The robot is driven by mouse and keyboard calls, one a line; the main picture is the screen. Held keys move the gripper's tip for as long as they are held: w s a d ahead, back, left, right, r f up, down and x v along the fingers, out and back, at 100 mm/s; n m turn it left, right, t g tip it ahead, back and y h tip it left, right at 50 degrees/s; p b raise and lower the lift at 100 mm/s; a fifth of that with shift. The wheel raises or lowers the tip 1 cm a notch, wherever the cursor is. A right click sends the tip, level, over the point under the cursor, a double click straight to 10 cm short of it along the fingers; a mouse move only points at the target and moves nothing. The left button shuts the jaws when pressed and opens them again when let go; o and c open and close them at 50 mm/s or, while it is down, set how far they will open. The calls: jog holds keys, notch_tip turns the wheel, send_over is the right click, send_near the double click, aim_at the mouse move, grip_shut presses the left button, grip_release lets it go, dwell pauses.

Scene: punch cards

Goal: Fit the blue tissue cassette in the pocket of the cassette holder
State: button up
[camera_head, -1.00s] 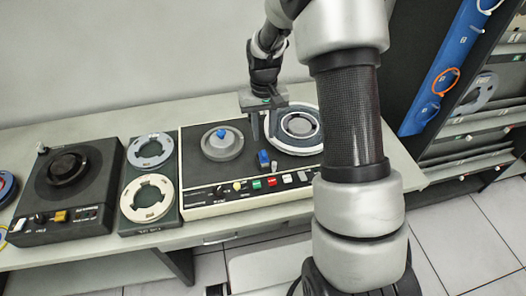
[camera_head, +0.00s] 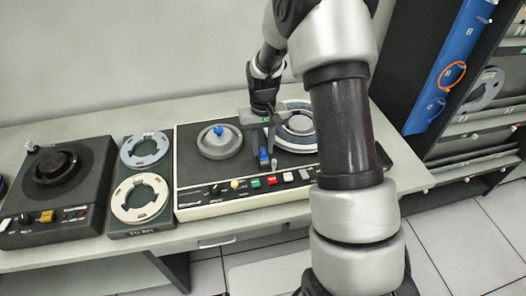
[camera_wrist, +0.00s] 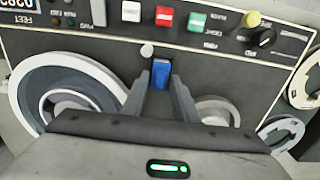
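No tissue cassette or holder can be made out; the scene shows a tape deck (camera_head: 190,190) on a bench. A small blue block-like part (camera_head: 264,156) stands on the deck between its two reels, and it also shows in the wrist view (camera_wrist: 161,73). My gripper (camera_head: 264,150) points down over this part. In the wrist view, my gripper (camera_wrist: 160,85) is open, with one finger on each side of the blue part and a visible gap beside it.
A large grey reel (camera_head: 298,128) lies right of my gripper, and a smaller reel with a blue knob (camera_head: 219,130) lies left. Coloured buttons (camera_head: 271,181) line the deck's front. A panel with two rings (camera_head: 140,199) and a dark unit (camera_head: 58,172) stand farther left.

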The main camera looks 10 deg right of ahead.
aim_at(263, 150)
grip_shut()
jog(key=shift+r, duration=0.1)
jog(key=shift+r+p, duration=1.8)
jog(key=shift+r, duration=1.15)
